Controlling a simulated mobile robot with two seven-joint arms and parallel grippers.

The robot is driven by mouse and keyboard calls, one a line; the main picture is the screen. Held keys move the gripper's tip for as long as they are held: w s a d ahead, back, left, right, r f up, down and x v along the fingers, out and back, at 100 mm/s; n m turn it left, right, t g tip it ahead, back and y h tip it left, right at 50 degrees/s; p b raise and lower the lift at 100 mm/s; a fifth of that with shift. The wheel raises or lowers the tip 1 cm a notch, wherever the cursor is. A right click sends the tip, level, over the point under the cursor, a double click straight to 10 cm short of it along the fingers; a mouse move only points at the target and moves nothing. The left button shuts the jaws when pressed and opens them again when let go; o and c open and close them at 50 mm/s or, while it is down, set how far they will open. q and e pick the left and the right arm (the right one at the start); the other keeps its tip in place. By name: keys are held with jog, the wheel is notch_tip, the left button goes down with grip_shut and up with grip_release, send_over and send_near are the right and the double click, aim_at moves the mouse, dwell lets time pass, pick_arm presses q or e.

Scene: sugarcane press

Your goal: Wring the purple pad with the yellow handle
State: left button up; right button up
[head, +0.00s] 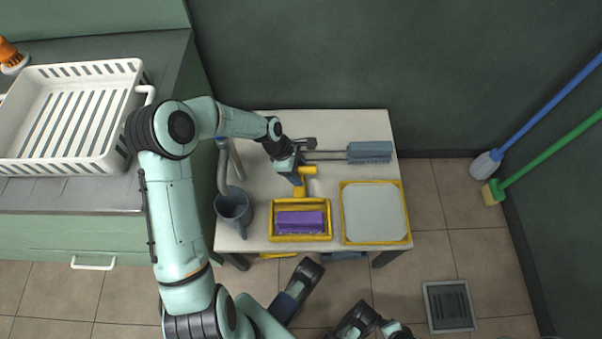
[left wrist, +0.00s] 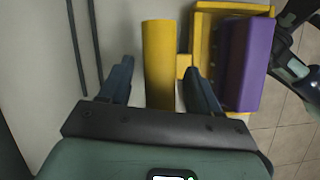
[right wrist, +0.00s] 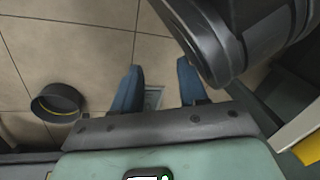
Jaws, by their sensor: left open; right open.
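The purple pad (head: 299,222) lies in a yellow press frame (head: 272,234) at the table's front edge. The pad (left wrist: 248,62) also shows at the right of the left wrist view. The yellow handle (head: 308,170) stands behind the frame, and its bar (left wrist: 158,50) shows in the left wrist view. My left gripper (left wrist: 158,68) is open, with its fingers on either side of the bar; gaps show, and contact is not visible. In the right wrist view my right gripper (right wrist: 160,66) is open and empty above the floor, away from the table.
A yellow-rimmed grey tray (head: 375,211) is right of the press. A white rack (head: 128,119) sits on the left counter. Brooms lean at the right wall.

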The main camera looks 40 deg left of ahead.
aim_at(300, 195)
pick_arm(q)
jog(key=shift+w+d+f, duration=0.1)
jog(key=shift+d+f, duration=0.15)
jog(key=shift+f, duration=0.35)
pick_arm(e)
jog(key=shift+s+d+f+g, duration=0.1)
jog(key=shift+s+f+g, duration=0.25)
jog(key=shift+s, duration=0.2)
pick_arm(q)
grip_shut()
jog(key=shift+s+d, duration=0.35)
jog(key=s+d+p, duration=0.1)
jog(key=s+d, duration=0.1)
jog(key=shift+s+d, duration=0.15)
jog(key=shift+s, duration=0.25)
grip_release()
jog(key=shift+s+f, duration=0.1)
pick_arm(e)
jog(key=shift+w+d+r+t, duration=0.25)
jog(key=shift+w+r+t, duration=0.1)
jog(key=shift+r, duration=0.25)
jog(key=shift+w+d+r+t, duration=0.2)
jog(key=shift+d+r+t, duration=0.1)
jog(key=shift+r, duration=0.25)
